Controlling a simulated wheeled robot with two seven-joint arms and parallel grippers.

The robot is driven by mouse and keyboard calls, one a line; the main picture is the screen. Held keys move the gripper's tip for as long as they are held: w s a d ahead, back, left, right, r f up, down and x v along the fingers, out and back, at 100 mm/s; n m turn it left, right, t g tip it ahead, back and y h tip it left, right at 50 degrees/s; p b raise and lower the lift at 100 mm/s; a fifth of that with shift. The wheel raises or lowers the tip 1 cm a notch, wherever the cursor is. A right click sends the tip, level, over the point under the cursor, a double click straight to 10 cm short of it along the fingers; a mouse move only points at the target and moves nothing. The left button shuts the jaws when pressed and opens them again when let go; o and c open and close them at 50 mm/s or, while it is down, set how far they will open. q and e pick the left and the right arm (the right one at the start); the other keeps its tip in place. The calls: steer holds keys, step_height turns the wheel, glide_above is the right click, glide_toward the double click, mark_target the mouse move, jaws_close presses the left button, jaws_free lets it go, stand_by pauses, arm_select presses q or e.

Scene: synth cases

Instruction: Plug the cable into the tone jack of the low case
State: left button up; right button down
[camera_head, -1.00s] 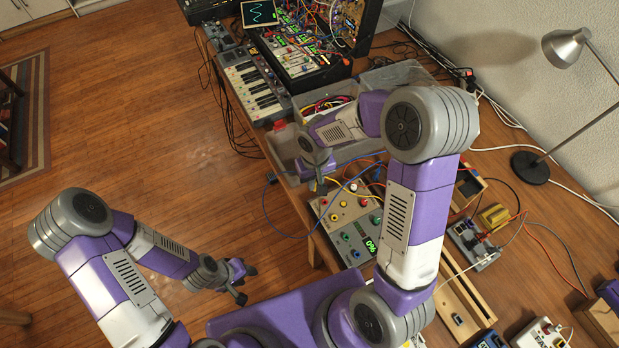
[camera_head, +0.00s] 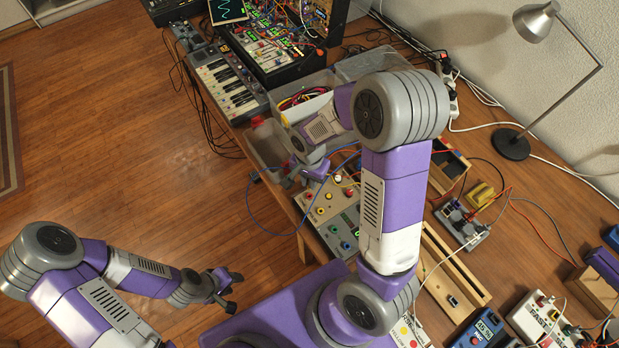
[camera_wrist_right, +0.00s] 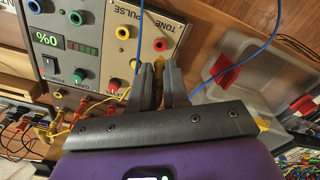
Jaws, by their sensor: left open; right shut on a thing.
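The low case (camera_head: 323,211) lies under my right arm in the head view, which hides part of it. In the right wrist view its cream panel (camera_wrist_right: 182,38) carries the words TONE and PULSE, a yellow jack (camera_wrist_right: 124,32) and a red jack (camera_wrist_right: 160,45). A blue cable (camera_wrist_right: 262,50) runs from near the fingers. Whether the plug touches a jack cannot be told. My left gripper (camera_head: 230,291) is open, empty, over the floor.
Clear bins (camera_head: 330,88) stand beyond the case, one holding cables. A keyboard (camera_head: 228,85) and synth rack (camera_head: 270,50) are farther back. A lamp (camera_head: 512,145), wooden boxes and a blue meter (camera_head: 478,332) stand to the right. Cables cross the table.

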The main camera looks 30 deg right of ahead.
steer(key=shift+f+b, duration=0.95)
steer(key=shift+f, duration=0.5)
steer(key=shift+f+b, duration=1)
steer(key=shift+f, duration=0.2)
stand_by(0.4)
steer(key=c, duration=1)
jaws_free()
steer(key=shift+c, duration=0.2)
step_height(320, 180, up, 8)
steer(key=shift+f+p, duration=0.2)
steer(key=shift+p, duration=0.9)
